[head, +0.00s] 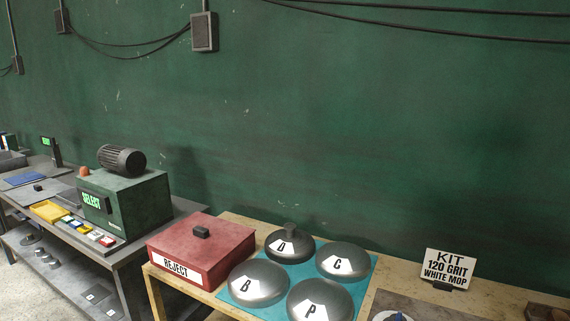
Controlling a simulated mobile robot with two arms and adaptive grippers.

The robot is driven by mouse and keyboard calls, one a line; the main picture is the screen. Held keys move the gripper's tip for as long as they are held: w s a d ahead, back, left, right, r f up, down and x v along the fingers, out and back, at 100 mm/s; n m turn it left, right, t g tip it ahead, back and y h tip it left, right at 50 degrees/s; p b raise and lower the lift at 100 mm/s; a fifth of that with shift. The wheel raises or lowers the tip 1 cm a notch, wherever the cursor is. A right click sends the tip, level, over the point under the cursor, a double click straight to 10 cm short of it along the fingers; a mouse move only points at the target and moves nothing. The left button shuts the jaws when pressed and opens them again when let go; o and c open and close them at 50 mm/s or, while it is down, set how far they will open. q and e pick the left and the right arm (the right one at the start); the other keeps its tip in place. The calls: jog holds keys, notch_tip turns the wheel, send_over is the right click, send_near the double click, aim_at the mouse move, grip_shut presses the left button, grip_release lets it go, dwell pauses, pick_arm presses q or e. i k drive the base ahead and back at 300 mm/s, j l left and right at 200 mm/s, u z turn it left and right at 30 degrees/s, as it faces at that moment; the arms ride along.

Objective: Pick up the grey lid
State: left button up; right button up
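Several domed metallic grey pieces sit on a teal mat (368,283) on the wooden table. They carry white labels: dome D (276,250) at the back left, dome C (343,262) at the back right, dome B (257,289) at the front left and dome P (320,303) at the front. A small dark knob-like piece (291,229) shows at the top of dome D. I cannot tell which piece is the grey lid. Neither of my grippers is in view.
A red REJECT box (212,244) with a dark knob stands left of the mat. A KIT sign (448,269) stands to the right. A grey bench (128,246) at the left carries a green motor unit (143,201). A green wall (330,130) rises behind.

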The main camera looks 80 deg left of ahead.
aim_at(27, 195)
jog(key=u, duration=4)
jog(key=i+j+u, duration=0.3)
jog(key=i, duration=0.4)
jog(key=i+u, duration=0.3)
jog(key=i, duration=2.75)
